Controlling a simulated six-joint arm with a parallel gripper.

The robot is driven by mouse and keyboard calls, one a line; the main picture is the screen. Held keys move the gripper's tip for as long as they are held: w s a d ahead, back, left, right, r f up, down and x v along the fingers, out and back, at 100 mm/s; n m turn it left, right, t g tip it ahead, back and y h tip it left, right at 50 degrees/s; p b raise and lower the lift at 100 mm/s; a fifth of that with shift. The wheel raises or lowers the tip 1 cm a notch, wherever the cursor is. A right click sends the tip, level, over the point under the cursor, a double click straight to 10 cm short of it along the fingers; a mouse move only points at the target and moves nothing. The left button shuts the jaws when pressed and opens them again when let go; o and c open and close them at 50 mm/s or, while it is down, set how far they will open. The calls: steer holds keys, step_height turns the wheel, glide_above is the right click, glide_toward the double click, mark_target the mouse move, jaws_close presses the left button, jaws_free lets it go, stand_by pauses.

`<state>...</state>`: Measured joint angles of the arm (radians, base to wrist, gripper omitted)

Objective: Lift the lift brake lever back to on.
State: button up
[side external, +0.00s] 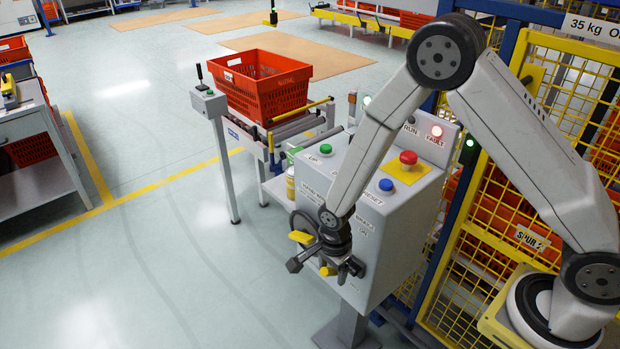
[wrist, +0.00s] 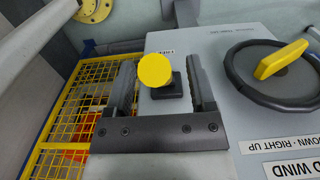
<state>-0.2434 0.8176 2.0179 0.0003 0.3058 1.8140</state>
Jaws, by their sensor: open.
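The lift brake lever shows in the wrist view as a round yellow knob (wrist: 155,71) on a dark square base, on the grey console face. In the side view its yellow knob (side external: 328,270) shows beside my gripper, low on the console front. My gripper (side external: 346,269) is open, close to the console. In the wrist view its two dark fingers (wrist: 161,62) stand on either side of the knob, with a gap on both sides. The lever's shaft is mostly hidden behind the knob, so its exact angle is hard to tell.
A dark handwheel (wrist: 280,75) with a yellow handle is close beside the lever. An orange tote (side external: 262,85) rests on rollers behind.

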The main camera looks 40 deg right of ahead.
steer(key=shift+r, duration=2.8)
steer(key=shift+w+d+r, duration=0.1)
steer(key=shift+r, duration=0.15)
steer(key=w+d+r+n+t, duration=0.1)
steer(key=d+r+n+t, duration=0.2)
steer(key=r, duration=0.4)
steer(key=w+d+r+n+t, duration=0.2)
steer(key=d+r, duration=0.2)
steer(key=r, duration=0.3)
steer(key=s+d+f+n+g, duration=0.2)
steer(key=s+n, duration=1)
steer(key=n, duration=0.1)
steer(key=shift+f, duration=0.4)
